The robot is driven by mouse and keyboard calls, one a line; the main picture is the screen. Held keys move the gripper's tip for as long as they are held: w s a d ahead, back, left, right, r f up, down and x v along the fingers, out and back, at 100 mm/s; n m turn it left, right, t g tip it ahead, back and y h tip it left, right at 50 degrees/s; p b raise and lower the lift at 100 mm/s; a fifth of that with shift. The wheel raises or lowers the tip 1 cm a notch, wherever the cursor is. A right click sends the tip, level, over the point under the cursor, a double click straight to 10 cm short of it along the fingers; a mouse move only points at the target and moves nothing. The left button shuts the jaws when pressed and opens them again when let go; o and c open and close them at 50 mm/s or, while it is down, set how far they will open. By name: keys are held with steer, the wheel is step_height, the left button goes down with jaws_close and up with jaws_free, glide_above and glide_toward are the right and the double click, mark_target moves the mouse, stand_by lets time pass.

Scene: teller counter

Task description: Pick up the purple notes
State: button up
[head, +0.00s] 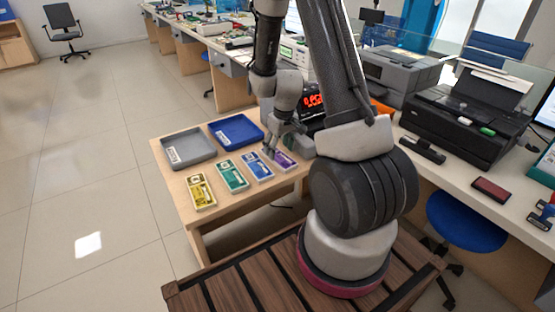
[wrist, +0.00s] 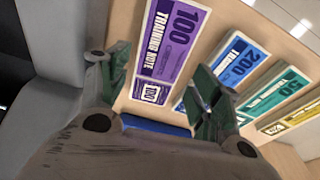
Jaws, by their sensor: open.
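The purple notes (head: 285,160) lie on the wooden table at the right end of a row of note stacks. In the wrist view the purple notes (wrist: 168,50) show a "100" and "TRAINING NOTE", and their near end lies between my fingers in the picture. My gripper (wrist: 160,90) is open, with one finger on each side of the notes. The right finger is close to the blue notes. In the head view my gripper (head: 275,147) is just above the purple notes and partly hides them. I cannot tell whether the fingers touch the notes.
Blue notes (head: 257,167), green notes (head: 231,176) and yellow notes (head: 201,191) lie to the left in the row. A grey tray (head: 187,162) and a blue tray (head: 258,139) stand behind. A display with red digits (head: 313,100) stands close to my gripper.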

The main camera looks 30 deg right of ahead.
mark_target(278, 156)
steer(key=f, duration=0.3)
steer(key=shift+w+f, duration=0.1)
steer(key=shift+w, duration=0.1)
steer(key=c, duration=0.8)
